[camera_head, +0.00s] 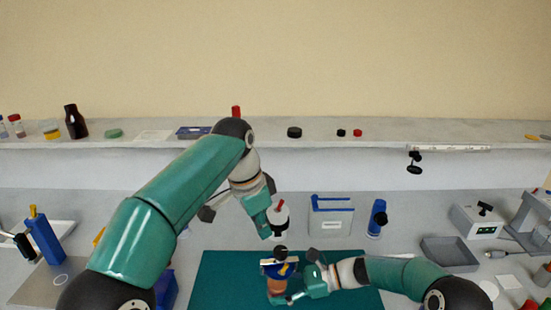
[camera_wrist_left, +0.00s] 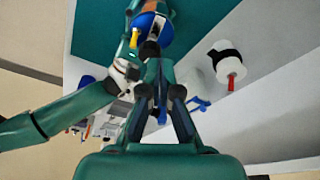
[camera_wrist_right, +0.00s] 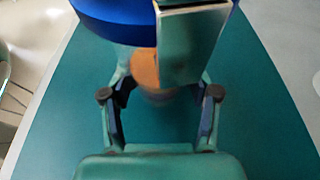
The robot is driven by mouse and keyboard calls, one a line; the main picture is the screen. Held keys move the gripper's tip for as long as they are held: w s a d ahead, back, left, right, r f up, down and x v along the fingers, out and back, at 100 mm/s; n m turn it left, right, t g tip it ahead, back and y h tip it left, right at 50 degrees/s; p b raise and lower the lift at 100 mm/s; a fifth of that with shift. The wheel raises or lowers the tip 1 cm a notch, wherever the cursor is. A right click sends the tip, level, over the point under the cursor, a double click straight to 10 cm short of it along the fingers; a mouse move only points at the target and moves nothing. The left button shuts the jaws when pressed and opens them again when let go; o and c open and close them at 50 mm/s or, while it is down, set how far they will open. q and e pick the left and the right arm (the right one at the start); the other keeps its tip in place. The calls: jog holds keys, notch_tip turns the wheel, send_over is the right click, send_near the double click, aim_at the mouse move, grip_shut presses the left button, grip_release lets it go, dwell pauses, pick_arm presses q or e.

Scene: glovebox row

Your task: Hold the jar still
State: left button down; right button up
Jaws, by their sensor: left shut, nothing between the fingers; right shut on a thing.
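The jar has a wide blue lid and an orange-brown body (camera_head: 276,285) and stands over the green mat (camera_head: 220,272). Its lid (camera_wrist_left: 150,28) shows in the left wrist view, and its orange body (camera_wrist_right: 146,70) in the right wrist view, partly hidden by a pale-edged block (camera_wrist_right: 190,42) at the lid. My right gripper (camera_head: 287,292) is shut around the jar's body from the right. My left gripper (camera_head: 280,253) is shut and empty, its fingertips (camera_wrist_left: 150,50) just above the lid; I cannot tell whether they touch it.
A white container with a black band (camera_wrist_left: 226,60) stands behind my left gripper. A clear blue-topped box (camera_head: 331,216), a blue bottle (camera_head: 377,218) and a grey tray (camera_head: 449,254) stand to the right. A shelf (camera_head: 390,150) runs along the back. The mat's left part is bare.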

aim_at(277, 259)
dwell(0.4)
pick_arm(q)
jog(key=n, duration=0.4)
jog(key=shift+w+a+f+y, duration=0.1)
jog(key=shift+a+f+y, duration=0.15)
jog(key=shift+f+y, duration=0.1)
jog(key=shift+d+n, duration=0.15)
jog(key=shift+n, duration=0.45)
jog(key=s+d+r+t, duration=0.1)
jog(key=s+d+r, duration=0.1)
jog(key=s+d, duration=0.15)
jog(key=shift+n+y, duration=0.4)
jog(key=shift+y, duration=0.05)
jog(key=shift+w+f, duration=0.1)
jog(key=shift+f, duration=3.45)
jog(key=shift+w+d, duration=0.1)
jog(key=shift+w, duration=0.55)
jog(key=shift+w+a, duration=0.1)
jog(key=shift+a, duration=0.2)
jog(key=shift+w+a, duration=0.15)
jog(key=shift+a, duration=0.1)
